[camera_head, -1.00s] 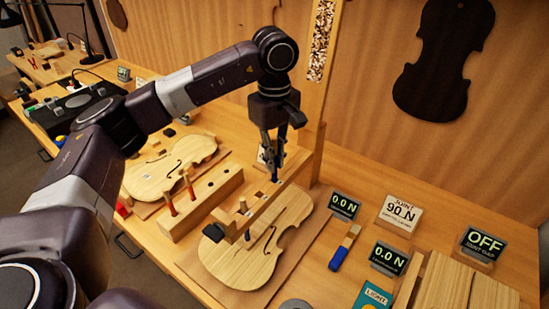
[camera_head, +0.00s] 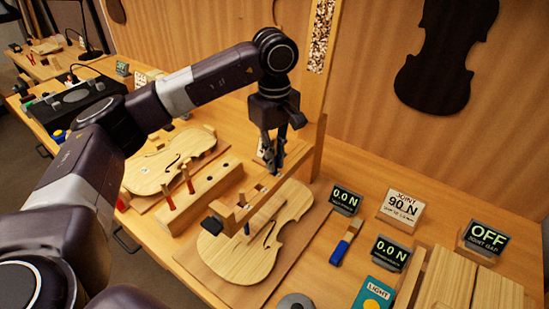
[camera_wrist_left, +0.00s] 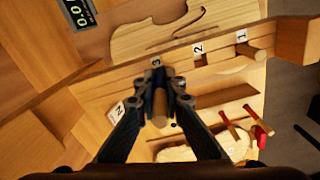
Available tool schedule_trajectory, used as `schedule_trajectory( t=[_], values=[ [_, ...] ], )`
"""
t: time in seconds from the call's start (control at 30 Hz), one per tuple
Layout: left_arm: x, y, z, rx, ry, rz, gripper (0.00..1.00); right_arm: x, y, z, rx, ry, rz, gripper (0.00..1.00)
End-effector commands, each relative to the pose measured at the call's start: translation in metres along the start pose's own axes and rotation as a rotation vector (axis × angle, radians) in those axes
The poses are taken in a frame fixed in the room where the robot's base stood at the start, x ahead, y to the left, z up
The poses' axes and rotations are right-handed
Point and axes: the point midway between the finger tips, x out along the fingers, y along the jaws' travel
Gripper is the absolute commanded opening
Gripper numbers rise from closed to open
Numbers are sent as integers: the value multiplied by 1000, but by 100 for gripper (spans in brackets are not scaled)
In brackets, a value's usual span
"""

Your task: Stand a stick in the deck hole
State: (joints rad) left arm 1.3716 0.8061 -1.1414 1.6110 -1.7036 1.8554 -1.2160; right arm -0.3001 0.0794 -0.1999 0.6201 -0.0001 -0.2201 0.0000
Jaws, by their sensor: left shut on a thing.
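My left gripper (camera_head: 273,160) is shut on a stick (camera_head: 275,172) with a blue part, low over the far end of the wooden deck bar (camera_head: 262,198). In the left wrist view the gripper (camera_wrist_left: 160,85) holds the stick, its round pale end (camera_wrist_left: 160,121) towards the camera, by the label 3 of the deck (camera_wrist_left: 180,68). Whether its lower end is in a hole is hidden. Another stick (camera_head: 243,200) stands at the deck's near end, by label 1. The deck bridges a violin plate (camera_head: 245,254). My right gripper is not in view.
A wooden rack (camera_head: 200,198) left of the deck holds two red-ended sticks (camera_head: 170,201) and has empty holes. A second violin plate (camera_head: 165,165) lies behind it. A post (camera_head: 317,150), displays (camera_head: 346,199) and a blue-handled brush (camera_head: 345,245) stand or lie to the right.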

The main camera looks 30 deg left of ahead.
Motion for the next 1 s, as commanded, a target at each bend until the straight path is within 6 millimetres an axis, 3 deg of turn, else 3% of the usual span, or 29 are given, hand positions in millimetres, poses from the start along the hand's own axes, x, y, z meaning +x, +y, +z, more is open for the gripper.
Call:
schedule_trajectory(
  t=[0.67, 0.7, 0.83, 1.0],
  values=[
    [18, 0, 0, 0, 0, 0, 0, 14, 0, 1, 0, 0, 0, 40],
    [17, 0, 0, 0, 0, 0, 12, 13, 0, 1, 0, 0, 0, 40],
    [17, 0, 0, 0, 0, -1, 27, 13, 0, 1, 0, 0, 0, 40],
    [18, 0, 0, 0, 0, -2, 29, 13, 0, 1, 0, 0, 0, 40]
  ],
)
